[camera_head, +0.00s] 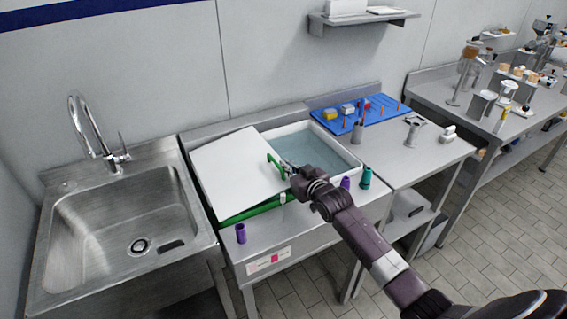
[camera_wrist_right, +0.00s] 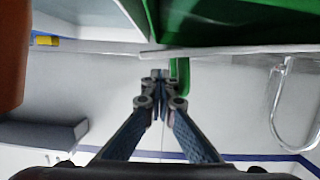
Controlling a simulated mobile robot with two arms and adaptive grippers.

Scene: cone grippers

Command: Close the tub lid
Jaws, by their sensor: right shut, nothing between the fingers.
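The tub (camera_head: 341,142) is a white-walled basin of clear water set in the metal bench. Its white lid (camera_head: 233,170) lies over the left side, slightly tilted, with a green edge along the front. The water on the right is uncovered. A green handle (camera_head: 274,164) stands at the lid's right edge. My right gripper (camera_head: 287,168) is shut and empty beside this handle, above the open tub. In the right wrist view, its fingertips (camera_wrist_right: 160,77) meet just beside a green handle piece (camera_wrist_right: 181,76), below the lid's green underside (camera_wrist_right: 240,22). I cannot tell whether they touch it. My left gripper is not in view.
A steel sink (camera_head: 125,222) with a tap (camera_head: 90,128) stands at the left. A purple cone (camera_head: 240,233) and a teal cone (camera_head: 366,177) stand on the bench front. A blue mat (camera_head: 376,112) with small items lies behind right. A wall shelf (camera_head: 362,20) hangs above.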

